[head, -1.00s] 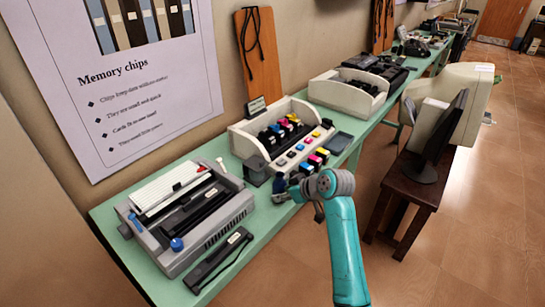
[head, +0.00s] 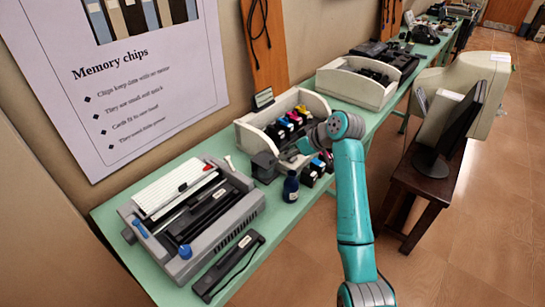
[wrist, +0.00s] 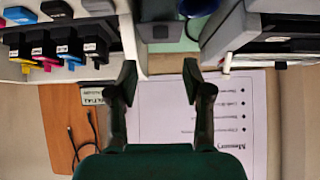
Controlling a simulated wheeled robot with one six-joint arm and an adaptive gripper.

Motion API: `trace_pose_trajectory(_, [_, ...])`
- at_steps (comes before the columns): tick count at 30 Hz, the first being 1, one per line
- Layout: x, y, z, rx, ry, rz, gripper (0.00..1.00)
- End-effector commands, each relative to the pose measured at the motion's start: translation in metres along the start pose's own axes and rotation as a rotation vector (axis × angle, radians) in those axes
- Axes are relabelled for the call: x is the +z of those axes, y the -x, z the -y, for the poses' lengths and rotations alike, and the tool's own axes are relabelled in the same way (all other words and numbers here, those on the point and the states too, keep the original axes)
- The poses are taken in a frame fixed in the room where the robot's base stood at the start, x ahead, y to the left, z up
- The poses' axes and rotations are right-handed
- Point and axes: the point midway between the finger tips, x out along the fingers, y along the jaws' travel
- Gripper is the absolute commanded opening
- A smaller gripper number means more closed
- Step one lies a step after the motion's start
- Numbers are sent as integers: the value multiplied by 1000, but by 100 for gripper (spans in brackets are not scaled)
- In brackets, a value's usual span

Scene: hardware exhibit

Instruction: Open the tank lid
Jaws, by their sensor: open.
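A small dark grey box (head: 264,166) stands on the green table at the left end of the white cartridge tray; it may be the tank, but I cannot make out its lid. In the wrist view the dark grey box (wrist: 160,28) lies ahead, between the lines of my fingers. A dark blue bottle (head: 291,187) stands upright just right of the box; part of it shows at the top of the wrist view (wrist: 198,6). My gripper (wrist: 161,78) is open and empty, with both fingertips apart from the box. In the head view my wrist hides most of the gripper.
The white tray (head: 243,135) holds several coloured cartridges, with more in front, partly behind my arm. A poster (head: 115,120) and wooden board (head: 263,40) are behind. A monitor (head: 455,135) stands right.

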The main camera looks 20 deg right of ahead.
Motion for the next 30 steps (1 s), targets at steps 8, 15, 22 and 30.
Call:
trace_pose_trajectory(8, [0, -50, 1, -2, 0, 2, 50])
trace_pose_trajectory(15, [-1, -81, 1, 0, 0, 0, 50])
trace_pose_trajectory(22, [0, -91, 1, 0, 0, -1, 50])
trace_pose_trajectory(30, [0, -91, 1, 1, 0, -1, 38])
